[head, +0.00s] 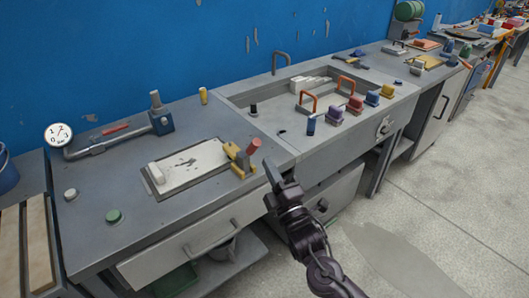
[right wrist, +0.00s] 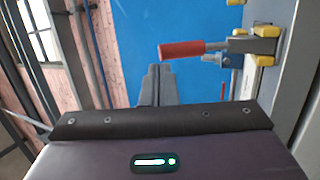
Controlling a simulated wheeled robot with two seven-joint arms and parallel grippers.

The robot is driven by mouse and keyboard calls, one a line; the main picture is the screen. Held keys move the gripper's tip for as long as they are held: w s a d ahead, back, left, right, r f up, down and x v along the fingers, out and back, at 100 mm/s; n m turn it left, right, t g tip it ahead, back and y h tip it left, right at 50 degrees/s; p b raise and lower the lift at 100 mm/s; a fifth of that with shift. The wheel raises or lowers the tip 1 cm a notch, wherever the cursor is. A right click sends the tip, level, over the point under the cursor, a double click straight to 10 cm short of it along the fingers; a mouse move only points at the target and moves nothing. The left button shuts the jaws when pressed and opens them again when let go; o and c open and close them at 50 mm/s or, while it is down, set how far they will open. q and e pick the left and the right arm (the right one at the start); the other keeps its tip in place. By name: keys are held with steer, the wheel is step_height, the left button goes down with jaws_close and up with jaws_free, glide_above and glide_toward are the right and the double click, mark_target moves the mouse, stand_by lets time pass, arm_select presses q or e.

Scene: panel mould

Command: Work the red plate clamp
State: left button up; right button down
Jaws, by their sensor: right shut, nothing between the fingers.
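The plate clamp has a yellow body (head: 238,157) and a red handle (head: 253,146) that slants up to the right. It stands at the right end of the pale panel plate (head: 190,165) on the grey bench. My right gripper (head: 271,172) is shut and empty, just right of the handle in the head view and apart from it. In the right wrist view the shut fingers (right wrist: 157,85) point toward the blue wall. The red handle (right wrist: 182,50) lies just above and right of them, with the yellow pads (right wrist: 265,31) further right. My left gripper is not in view.
A pipe with a gauge (head: 59,134) and a blue valve body (head: 160,122) stands behind the plate. Green (head: 114,216) and white (head: 71,194) buttons are at the front left. A sunken tray section with several coloured blocks (head: 355,104) lies to the right. Open floor is in front.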

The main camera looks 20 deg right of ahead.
mark_target(251, 150)
steer(key=x, duration=0.2)
steer(key=shift+w+r, duration=0.15)
steer(key=shift+w, duration=0.2)
steer(key=shift+w+a+r+p, duration=0.1)
steer(key=shift+w+p, duration=0.2)
steer(key=shift+w, duration=0.15)
